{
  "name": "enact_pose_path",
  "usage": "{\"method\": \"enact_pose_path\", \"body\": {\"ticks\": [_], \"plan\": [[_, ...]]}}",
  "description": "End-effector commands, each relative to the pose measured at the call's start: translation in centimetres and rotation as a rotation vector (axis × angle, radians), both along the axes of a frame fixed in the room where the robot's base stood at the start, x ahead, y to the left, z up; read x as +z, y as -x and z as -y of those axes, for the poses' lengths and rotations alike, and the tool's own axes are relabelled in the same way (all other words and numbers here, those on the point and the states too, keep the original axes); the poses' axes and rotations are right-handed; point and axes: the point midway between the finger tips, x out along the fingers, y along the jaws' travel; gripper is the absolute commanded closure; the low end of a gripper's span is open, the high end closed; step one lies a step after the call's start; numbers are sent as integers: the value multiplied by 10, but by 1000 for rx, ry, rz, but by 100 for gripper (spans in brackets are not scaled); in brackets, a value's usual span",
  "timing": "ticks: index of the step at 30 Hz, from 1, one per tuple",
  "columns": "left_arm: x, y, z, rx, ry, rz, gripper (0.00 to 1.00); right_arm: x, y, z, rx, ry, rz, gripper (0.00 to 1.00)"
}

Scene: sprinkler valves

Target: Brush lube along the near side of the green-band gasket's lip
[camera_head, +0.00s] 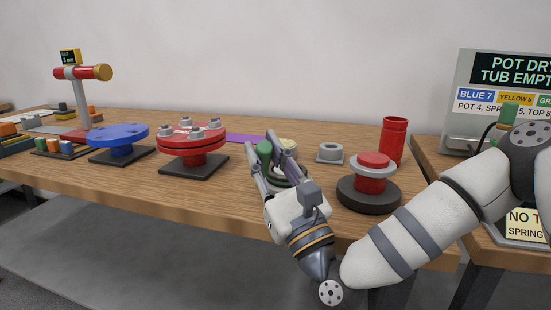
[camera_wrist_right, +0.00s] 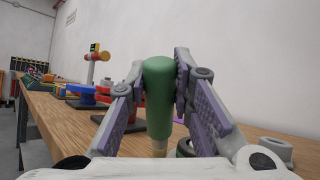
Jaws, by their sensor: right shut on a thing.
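My right gripper (camera_head: 266,148) is shut on a brush with a green handle (camera_wrist_right: 158,88). The handle is upright between the pads, and its pale tip (camera_wrist_right: 159,148) points down; the handle also shows in the head view (camera_head: 264,156). A dark ring with some green (camera_wrist_right: 186,147), seemingly the green-band gasket, is just right of the tip in the wrist view. My left gripper is not in view.
A red flanged valve (camera_head: 193,148) and a blue one (camera_head: 120,136) stand left of my gripper. A red-topped part on a dark base (camera_head: 369,194), a grey nut-like ring (camera_head: 330,152) and a red cylinder (camera_head: 394,140) stand right. A cream-coloured round thing (camera_head: 288,147) is close behind.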

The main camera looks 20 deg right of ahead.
Motion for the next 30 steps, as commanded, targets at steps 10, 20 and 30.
{"method": "enact_pose_path", "body": {"ticks": [10,20,30], "plan": [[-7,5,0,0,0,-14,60,-1,-8,-13,0,-1,-1,100],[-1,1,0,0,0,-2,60,-1,7,10,0,-1,0,100],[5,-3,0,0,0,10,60,-2,23,33,-1,0,-1,100]]}}
